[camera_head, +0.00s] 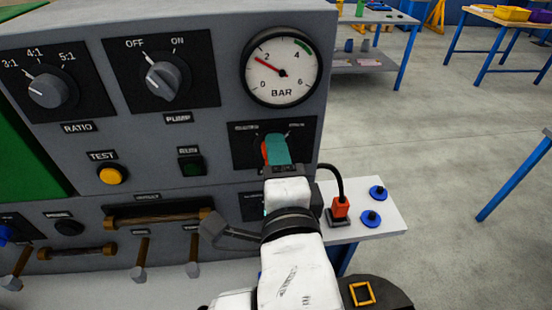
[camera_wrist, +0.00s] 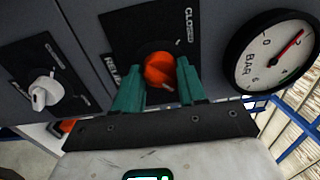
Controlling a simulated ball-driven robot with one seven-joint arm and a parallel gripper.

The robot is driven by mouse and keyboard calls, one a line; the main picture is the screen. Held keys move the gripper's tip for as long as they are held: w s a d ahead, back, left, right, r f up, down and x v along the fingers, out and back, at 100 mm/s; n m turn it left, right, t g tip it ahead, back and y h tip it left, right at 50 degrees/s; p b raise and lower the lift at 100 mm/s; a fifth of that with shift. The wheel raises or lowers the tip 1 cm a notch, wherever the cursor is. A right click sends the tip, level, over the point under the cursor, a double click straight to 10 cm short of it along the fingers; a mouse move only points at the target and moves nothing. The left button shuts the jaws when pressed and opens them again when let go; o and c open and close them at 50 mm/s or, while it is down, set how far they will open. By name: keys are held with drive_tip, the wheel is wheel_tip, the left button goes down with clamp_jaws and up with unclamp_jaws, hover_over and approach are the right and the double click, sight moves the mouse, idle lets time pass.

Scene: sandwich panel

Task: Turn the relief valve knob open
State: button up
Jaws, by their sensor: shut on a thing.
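The relief valve knob (camera_wrist: 159,70) is orange-red and sits on a black plate (camera_wrist: 122,28) marked CLOSED at one end; the other label is partly hidden by a finger. In the wrist view my gripper (camera_wrist: 160,80) has its two teal fingers on either side of the knob, shut on it. In the head view my gripper (camera_head: 277,150) covers most of the knob, and only a red-orange edge (camera_head: 264,152) shows at its left. The knob's exact angle is hard to tell.
The BAR gauge (camera_head: 281,66) is just above the knob plate, its red needle near 2. The pump switch (camera_head: 163,78), ratio knob (camera_head: 48,90), yellow TEST button (camera_head: 112,175) and dark green button (camera_head: 191,166) are left. A white shelf (camera_head: 385,222) holds an orange plug (camera_head: 340,210).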

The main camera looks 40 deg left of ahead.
drive_tip(key=shift+f, duration=0.1)
drive_tip(key=o, duration=1.1)
drive_tip(key=shift+c, duration=0.2)
drive_tip(key=shift+s+d, duration=0.1)
drive_tip(key=b+v, duration=0.1)
drive_tip(key=v, duration=0.9)
drive_tip(key=shift+s+d, duration=0.2)
